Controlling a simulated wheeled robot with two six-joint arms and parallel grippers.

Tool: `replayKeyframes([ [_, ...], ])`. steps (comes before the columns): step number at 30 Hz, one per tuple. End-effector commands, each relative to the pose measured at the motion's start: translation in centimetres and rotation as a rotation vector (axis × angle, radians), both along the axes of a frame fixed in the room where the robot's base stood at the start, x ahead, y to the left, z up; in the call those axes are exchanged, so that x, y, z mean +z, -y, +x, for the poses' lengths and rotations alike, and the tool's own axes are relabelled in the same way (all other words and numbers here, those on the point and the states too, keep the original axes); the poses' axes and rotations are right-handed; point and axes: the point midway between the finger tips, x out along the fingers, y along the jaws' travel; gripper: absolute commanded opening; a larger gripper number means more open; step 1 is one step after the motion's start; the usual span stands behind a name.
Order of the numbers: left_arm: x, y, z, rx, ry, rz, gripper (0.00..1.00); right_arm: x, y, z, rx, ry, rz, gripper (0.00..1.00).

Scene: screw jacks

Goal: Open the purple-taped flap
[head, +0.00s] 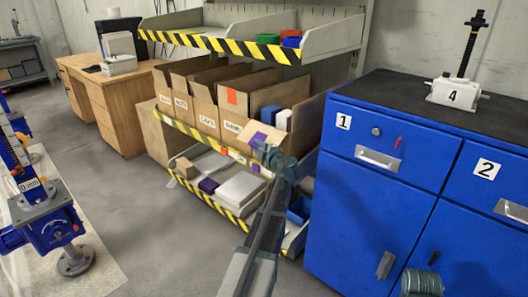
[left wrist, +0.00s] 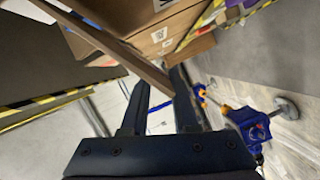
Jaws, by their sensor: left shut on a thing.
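The purple-taped flap (head: 259,136) is a tan cardboard flap with a purple patch, at the front of the rightmost open box on the middle shelf. My left gripper (head: 271,151) is at this flap, and its wrist hides part of the box front. In the left wrist view, my two dark fingers (left wrist: 160,108) are shut on a thin cardboard panel (left wrist: 140,65) seen edge-on, which I take to be the flap. The purple patch cannot be made out on it there. My right gripper's fingers do not show.
Several open cardboard boxes (head: 203,100) stand in a row, one with an orange-taped flap (head: 231,97). The shelf edges (head: 215,43) carry yellow-black stripes. A blue cabinet (head: 365,205) stands close on the right. A blue screw jack (head: 48,225) stands at left. Open floor (head: 150,230) lies between.

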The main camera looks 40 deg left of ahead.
Motion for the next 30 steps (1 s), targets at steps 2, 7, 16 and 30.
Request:
replayKeyframes([
  [2, -0.5, -0.4, 0.8, -0.013, 0.028, 0.001, 0.0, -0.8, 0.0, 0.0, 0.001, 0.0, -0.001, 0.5],
  [7, -1.0, -0.6, 1.1, -0.015, 0.085, -0.003, 0.0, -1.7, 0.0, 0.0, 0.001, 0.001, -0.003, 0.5],
  [16, -1.9, -0.5, 1.8, -0.015, 0.189, -0.011, 0.0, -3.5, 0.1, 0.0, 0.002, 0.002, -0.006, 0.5],
  [30, -2.2, -0.5, 2.3, -0.017, 0.262, -0.018, 0.0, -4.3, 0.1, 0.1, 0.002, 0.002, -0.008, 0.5],
])
